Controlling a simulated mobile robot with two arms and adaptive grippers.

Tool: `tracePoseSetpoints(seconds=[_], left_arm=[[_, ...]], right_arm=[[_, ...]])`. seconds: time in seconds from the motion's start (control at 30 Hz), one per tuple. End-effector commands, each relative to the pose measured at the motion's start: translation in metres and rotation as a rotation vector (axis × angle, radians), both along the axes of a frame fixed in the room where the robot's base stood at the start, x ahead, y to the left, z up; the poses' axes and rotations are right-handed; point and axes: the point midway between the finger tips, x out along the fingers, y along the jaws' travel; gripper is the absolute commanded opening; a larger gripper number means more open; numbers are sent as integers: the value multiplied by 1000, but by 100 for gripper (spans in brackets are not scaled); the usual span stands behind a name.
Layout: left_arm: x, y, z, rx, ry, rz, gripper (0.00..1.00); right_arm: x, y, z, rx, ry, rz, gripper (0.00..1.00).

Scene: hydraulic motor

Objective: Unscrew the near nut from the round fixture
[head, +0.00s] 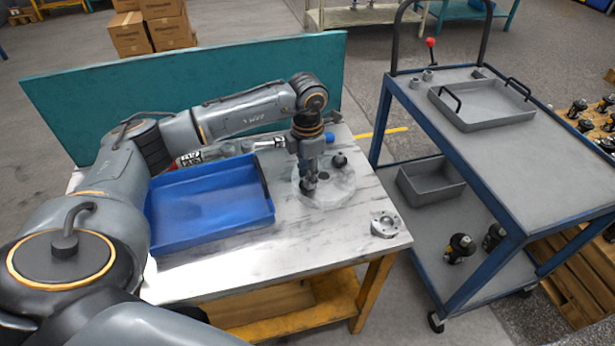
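The round fixture (336,193) is a pale, greyish disc lying on the marble-look table top, right of the blue tray. My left gripper (309,190) points straight down over the near left part of the disc. Its fingertips are small and dark here, and I cannot tell whether they are open or closed on something. The near nut is not clearly distinguishable; the gripper covers that spot. A dark upright part (339,160) stands on the far side of the disc, apart from the gripper. My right gripper is not in view.
The blue tray (203,244) takes up the table's left half. A grey metal flange part (384,224) lies near the table's right corner. Tools and a blue piece lie along the back edge by a teal panel (70,105). A blue-framed cart (480,160) stands to the right.

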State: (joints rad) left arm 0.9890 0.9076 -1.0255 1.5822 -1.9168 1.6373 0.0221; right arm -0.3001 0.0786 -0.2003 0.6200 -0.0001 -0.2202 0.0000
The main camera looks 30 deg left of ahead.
Motion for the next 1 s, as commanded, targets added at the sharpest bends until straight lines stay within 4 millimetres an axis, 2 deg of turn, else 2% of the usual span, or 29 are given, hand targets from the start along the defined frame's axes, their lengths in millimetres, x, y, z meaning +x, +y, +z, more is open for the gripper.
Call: tracePoseSetpoints(seconds=[0.3,0.47,0.9,0.97,1.0], left_arm=[[0,0,0,0,0,-23,32],[0,0,0,0,0,-93,32],[0,0,1,-1,1,-89,32],[0,0,1,-1,1,-89,22],[0,0,1,-1,1,-89,14]], right_arm=[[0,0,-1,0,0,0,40],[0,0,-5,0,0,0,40],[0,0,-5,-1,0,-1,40],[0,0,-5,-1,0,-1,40],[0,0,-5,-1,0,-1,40]])
